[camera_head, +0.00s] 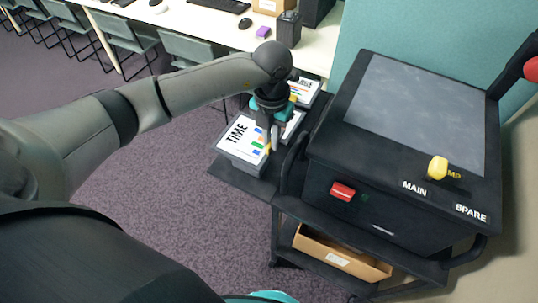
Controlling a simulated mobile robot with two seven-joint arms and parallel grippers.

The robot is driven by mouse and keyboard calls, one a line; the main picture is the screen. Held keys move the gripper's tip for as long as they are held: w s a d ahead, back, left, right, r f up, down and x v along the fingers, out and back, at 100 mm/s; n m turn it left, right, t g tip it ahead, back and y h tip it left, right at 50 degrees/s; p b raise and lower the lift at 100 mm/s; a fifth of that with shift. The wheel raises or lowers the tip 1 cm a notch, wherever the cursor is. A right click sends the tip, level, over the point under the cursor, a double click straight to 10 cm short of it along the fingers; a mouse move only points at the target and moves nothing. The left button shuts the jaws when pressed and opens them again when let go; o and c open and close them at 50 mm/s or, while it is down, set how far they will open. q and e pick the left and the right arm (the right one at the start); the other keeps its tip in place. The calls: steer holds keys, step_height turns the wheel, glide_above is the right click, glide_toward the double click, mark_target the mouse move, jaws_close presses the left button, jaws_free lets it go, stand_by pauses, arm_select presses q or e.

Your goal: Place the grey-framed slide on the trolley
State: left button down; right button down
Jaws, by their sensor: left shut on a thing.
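The grey-framed slide (238,139) has a white face with the word "TIME" and coloured bars. It lies flat over the trolley's left side shelf (228,172), above what looks like a grey stack. My left gripper (272,138) points down at its right edge and is shut on it. The fingers partly hide that edge, and I cannot tell whether the slide touches what is under it. The trolley (285,207) is black and carries a projector. My right gripper is not in view.
Another white printed slide (304,91) lies behind the gripper. The black projector (400,185) with a grey glass top stands just right. A cardboard box (340,255) is on the lower shelf. A white desk (320,45) and chairs (130,38) are behind. Carpet at left is clear.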

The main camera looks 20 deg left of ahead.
arm_select(q)
step_height(320, 180, down, 8)
steer(key=shift+f+b, duration=0.1)
steer(key=shift+b, duration=0.25)
steer(key=shift+f, duration=0.15)
steer(key=c, duration=0.9)
jaws_free()
steer(key=shift+r, duration=0.4)
step_height(320, 180, up, 12)
steer(key=shift+f+p, duration=0.15)
steer(key=shift+p, duration=0.2)
